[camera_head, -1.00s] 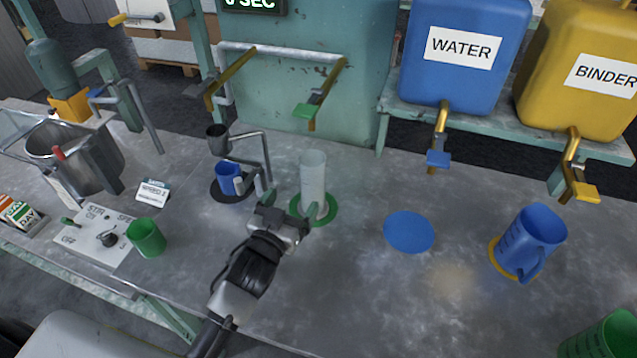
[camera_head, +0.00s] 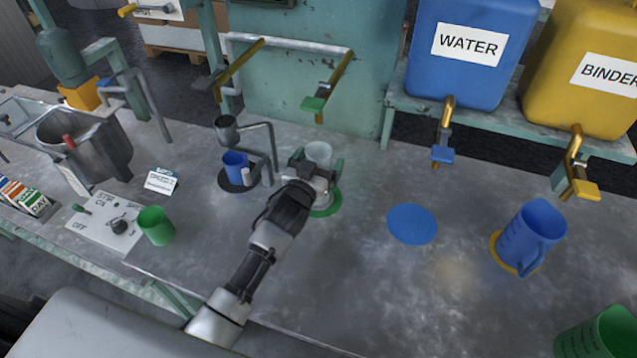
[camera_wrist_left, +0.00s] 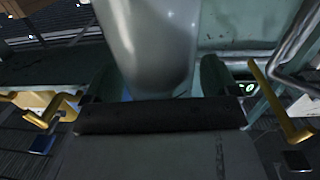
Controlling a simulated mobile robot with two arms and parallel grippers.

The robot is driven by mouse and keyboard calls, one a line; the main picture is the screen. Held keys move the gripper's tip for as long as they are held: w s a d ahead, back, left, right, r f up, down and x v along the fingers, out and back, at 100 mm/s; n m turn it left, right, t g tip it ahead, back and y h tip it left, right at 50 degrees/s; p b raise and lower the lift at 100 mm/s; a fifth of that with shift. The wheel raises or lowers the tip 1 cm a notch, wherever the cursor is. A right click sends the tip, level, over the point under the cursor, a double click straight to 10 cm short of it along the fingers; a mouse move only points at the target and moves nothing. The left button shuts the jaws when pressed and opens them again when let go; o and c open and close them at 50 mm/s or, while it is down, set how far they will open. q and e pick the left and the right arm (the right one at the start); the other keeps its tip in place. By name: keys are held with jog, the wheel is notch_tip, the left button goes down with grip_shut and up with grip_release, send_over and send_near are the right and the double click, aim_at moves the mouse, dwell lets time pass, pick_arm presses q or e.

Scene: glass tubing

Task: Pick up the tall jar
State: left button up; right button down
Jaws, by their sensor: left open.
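The tall jar (camera_head: 319,153) is a pale, clear cylinder standing upright on the green disc (camera_head: 329,207). My left gripper (camera_head: 318,170) is at the jar in the head view, in front of it and hiding much of its lower part. In the left wrist view the jar (camera_wrist_left: 150,45) rises between the two green-grey fingers, one on each side. The fingers are open, with a visible gap on the right side of the jar. My right gripper is not in view.
A blue cup (camera_head: 235,163) stands on a dark disc to the left, beside a grey funnel stand (camera_head: 272,140). A green-handled tap (camera_head: 314,104) hangs behind the jar. A blue disc (camera_head: 412,224) lies bare to the right, and a blue jug (camera_head: 533,233) stands farther right.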

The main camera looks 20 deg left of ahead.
pick_arm(q)
jog(key=c, duration=1.3)
jog(key=shift+r, duration=0.1)
